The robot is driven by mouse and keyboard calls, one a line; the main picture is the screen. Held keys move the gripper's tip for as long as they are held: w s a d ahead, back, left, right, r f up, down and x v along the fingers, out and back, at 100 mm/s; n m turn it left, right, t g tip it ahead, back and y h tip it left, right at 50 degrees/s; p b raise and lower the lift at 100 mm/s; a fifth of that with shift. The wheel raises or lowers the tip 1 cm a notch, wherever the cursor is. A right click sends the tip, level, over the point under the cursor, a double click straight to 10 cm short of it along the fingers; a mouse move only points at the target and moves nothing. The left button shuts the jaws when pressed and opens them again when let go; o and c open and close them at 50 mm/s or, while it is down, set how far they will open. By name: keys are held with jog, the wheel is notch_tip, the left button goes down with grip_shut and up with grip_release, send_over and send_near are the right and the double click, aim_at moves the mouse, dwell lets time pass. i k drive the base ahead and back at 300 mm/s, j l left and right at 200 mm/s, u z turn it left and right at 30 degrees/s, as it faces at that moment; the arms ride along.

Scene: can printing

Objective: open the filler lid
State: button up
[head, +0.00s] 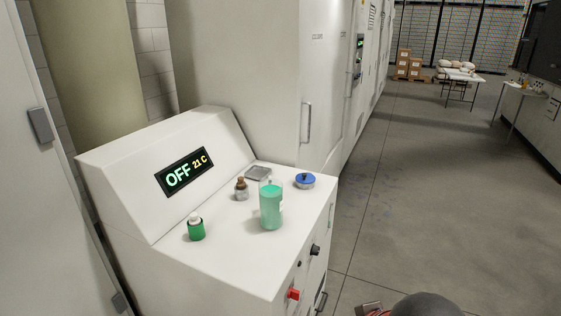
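A round blue cap with a grey rim (305,181) sits on the flat top of the white machine cabinet (235,254), near its back right edge. It looks closed and is the likeliest filler lid, though no label on it can be read. A clear cup of green liquid (271,208) stands in front and left of it, apart from it. My gripper's fingers do not show. A dark rounded part at the bottom edge seems to be mine.
A brown-and-grey fitting (241,189), a flat grey plate (258,173) and a small green bottle with a pale cap (196,228) share the top. A display (184,171) reads OFF 21 C. A red switch (293,294) and dark knob (315,250) are on the side.

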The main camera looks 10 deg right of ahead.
aim_at(307, 178)
jog(key=i+l+u, duration=0.3)
jog(key=i+l, duration=1.55)
jog(key=l, duration=0.15)
